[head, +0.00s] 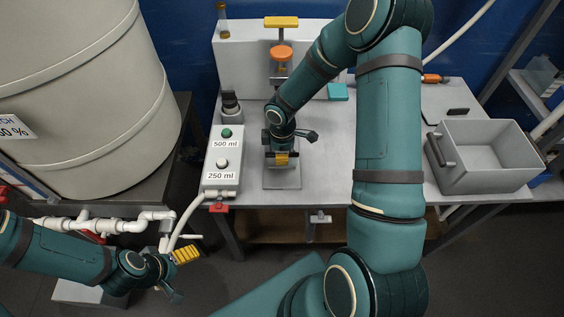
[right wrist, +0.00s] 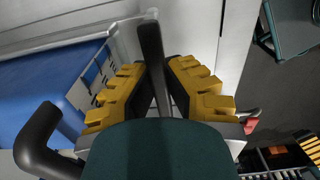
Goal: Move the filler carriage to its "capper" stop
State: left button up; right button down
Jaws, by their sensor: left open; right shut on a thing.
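My right gripper (head: 281,158) is low over the middle of the grey worktable, in front of the upright grey housing. In the right wrist view its yellow-padded fingers (right wrist: 157,95) are shut on a thin dark grey upright bar (right wrist: 151,55). Whether this bar belongs to the filler carriage I cannot tell; the gripper and arm cover much of that spot. A small grey plate (head: 283,180) lies just below the gripper. No label reading "capper" is legible. My left gripper (head: 187,254) is open and empty at lower left, away from the table.
A button box (head: 222,178) marked 500 ml and 250 ml stands left of my right gripper. A yellow bar (head: 281,22) and orange knob (head: 281,53) are behind. A grey bin (head: 488,158) is at right, a large tank (head: 85,90) at left.

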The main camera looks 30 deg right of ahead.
jog(key=shift+w+d+f, duration=0.15)
jog(key=shift+w, duration=0.05)
jog(key=shift+s, duration=0.2)
jog(key=c, duration=1)
grip_release()
notch_tip(320, 180, up, 12)
jog(key=shift+r, duration=0.15)
